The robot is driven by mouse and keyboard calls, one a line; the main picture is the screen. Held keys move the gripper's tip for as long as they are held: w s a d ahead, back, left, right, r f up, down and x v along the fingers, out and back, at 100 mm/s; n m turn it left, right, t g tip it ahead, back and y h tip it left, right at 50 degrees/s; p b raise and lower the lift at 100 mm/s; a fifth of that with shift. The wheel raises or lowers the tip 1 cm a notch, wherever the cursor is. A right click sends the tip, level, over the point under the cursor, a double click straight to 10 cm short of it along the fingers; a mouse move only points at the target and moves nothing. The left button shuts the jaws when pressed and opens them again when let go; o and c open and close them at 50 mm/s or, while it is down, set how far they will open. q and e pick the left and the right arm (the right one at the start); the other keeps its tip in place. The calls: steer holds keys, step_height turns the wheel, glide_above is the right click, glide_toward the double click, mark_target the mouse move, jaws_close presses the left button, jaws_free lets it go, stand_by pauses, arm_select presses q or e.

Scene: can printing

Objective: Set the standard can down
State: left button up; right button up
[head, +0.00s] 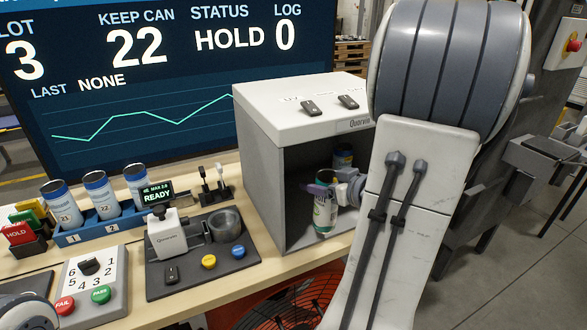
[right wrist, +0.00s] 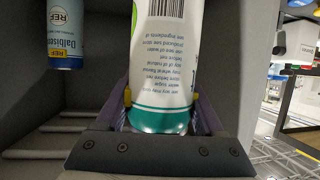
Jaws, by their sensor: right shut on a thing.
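The standard can (head: 325,215), white with a green end, is in the open grey cabinet (head: 264,185) near its mouth. My right gripper (head: 322,192) is shut on it with purple fingers. In the right wrist view the can (right wrist: 165,70) stands between the fingertips (right wrist: 162,105), its printed text upside down and a green band at its lower end. Whether its base touches the cabinet floor I cannot tell. My left gripper is not in view.
The cabinet walls are close around the gripper. Left on the bench are a blue can rack (head: 80,238) and a printer stand (head: 168,240).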

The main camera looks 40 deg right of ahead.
arm_select(q)
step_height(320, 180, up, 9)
steer(key=p, duration=0.7)
arm_select(e)
steer(key=r+x, duration=0.1)
steer(key=x, duration=1.1)
steer(key=shift+w, duration=0.35)
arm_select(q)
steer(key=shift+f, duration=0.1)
arm_select(e)
steer(key=shift+d+f, duration=0.1)
steer(key=shift+f, duration=0.15)
steer(key=o, duration=1.4)
